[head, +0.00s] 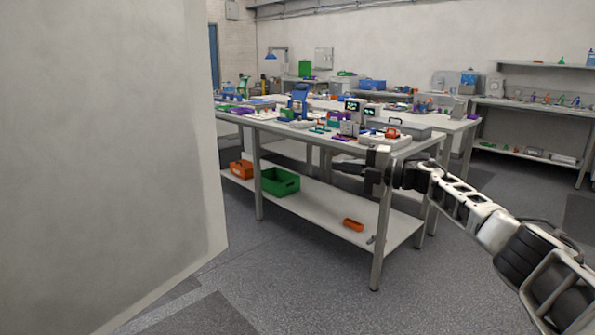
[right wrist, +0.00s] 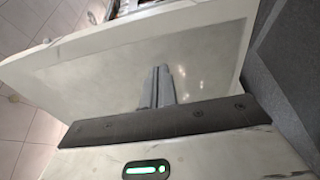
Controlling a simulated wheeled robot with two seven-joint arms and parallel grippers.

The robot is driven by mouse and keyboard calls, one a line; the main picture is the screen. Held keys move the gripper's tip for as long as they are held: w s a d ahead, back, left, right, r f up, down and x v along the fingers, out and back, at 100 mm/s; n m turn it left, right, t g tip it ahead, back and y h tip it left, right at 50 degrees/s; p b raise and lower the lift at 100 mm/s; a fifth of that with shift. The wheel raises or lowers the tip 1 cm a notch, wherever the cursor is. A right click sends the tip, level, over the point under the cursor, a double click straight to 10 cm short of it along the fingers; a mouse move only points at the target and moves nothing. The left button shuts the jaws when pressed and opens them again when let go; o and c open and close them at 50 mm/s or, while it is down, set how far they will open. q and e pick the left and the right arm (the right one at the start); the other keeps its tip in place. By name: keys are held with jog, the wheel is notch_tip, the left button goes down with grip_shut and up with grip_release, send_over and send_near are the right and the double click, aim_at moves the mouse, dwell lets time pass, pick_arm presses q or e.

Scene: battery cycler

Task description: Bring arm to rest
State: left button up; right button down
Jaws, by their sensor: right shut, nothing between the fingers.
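My right arm comes in from the right edge of the head view and reaches left, bent upward in the middle. The gripper is shut and empty. In the right wrist view, two grey fingers (right wrist: 160,86) lie close together against a pale surface behind them. Whether they touch that surface cannot be told. My left gripper does not show.
A pale wall (head: 100,150) fills the left side. The bench's lower shelf (head: 318,200) holds a green bin (head: 280,182), an orange bin (head: 241,169) and a small orange tray (head: 353,225). Another shelf unit (head: 530,104) stands at the right. Grey floor (head: 300,285) in front is clear.

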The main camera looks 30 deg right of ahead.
jog(key=a+f+m, duration=0.2)
jog(key=a+f, duration=0.8)
jog(key=a, duration=0.1)
jog(key=s+a+f+m+t+h, duration=0.1)
jog(key=s+a+f+m, duration=0.4)
jog(key=a+f, duration=0.3)
jog(key=s+a+f+m+h, duration=0.1)
jog(key=s+a+f+m, duration=0.35)
jog(key=a+f, duration=0.35)
jog(key=s+a+f+m+g+h, duration=0.1)
jog(key=s+f+m, duration=0.1)
jog(key=s, duration=0.5)
jog(key=s+a+f+m+g+h, duration=0.2)
jog(key=s+m, duration=0.3)
jog(key=s, duration=0.3)
jog(key=s+a+f+m+g+h, duration=0.2)
jog(key=s+f+m, duration=0.2)
jog(key=s, duration=0.4)
jog(key=shift+s, duration=0.25)
